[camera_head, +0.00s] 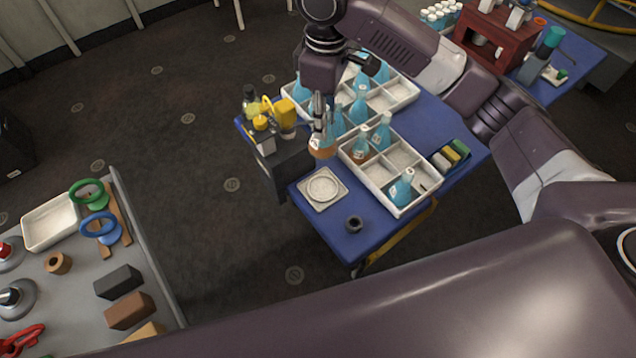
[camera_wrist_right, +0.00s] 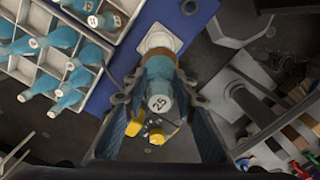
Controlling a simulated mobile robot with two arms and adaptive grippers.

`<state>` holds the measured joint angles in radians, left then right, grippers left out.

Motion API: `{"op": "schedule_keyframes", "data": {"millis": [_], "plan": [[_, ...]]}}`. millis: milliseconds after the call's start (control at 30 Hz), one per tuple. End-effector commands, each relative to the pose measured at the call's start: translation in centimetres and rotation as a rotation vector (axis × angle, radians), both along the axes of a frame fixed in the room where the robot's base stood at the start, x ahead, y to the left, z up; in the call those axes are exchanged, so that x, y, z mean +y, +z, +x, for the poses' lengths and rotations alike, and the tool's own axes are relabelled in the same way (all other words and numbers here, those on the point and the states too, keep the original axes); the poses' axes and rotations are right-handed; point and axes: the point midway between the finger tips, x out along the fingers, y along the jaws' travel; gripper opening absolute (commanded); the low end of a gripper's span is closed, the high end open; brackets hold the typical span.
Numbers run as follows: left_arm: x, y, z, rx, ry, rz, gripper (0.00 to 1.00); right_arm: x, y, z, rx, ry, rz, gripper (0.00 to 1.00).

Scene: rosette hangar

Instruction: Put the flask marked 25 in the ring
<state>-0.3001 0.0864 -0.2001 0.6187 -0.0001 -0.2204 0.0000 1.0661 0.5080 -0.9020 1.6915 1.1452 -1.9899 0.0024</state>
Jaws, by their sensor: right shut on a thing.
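My right gripper (camera_head: 318,118) is shut on a flask (camera_head: 322,148) with brown liquid low in it. In the wrist view the flask's top reads 25 (camera_wrist_right: 160,104), between the fingers of the gripper (camera_wrist_right: 157,115). The flask is upright, at the left side of the blue table. A small dark ring (camera_head: 354,223) lies on the table's near part, empty and apart from the flask; it also shows in the wrist view (camera_wrist_right: 188,7). My left gripper is not in view.
A white square plate with a round top (camera_head: 323,199) lies between flask and ring. A white divided tray (camera_head: 392,203) with blue flasks stands right of them; another tray (camera_head: 408,98) is behind. Yellow-capped bottles (camera_head: 286,115) stand left. A grey table (camera_head: 77,280) with blocks is at lower left.

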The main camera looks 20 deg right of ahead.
Motion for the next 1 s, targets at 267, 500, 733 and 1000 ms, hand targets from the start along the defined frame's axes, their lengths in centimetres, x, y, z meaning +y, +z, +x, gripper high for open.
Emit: {"op": "schedule_keyframes", "data": {"millis": [267,500,733,1000], "plan": [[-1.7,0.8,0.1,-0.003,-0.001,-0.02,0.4,0.0,-7.6,-0.2,0.006,0.001,-0.001,0.1],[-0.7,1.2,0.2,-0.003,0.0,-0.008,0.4,0.0,-12.4,-0.1,0.001,0.002,0.0,0.1],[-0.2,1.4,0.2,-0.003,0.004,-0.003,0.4,0.0,-14.7,-0.1,0.002,0.002,0.0,0.1],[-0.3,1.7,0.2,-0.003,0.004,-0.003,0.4,0.0,-17.7,-0.1,0.0,0.002,0.0,0.1]]}}
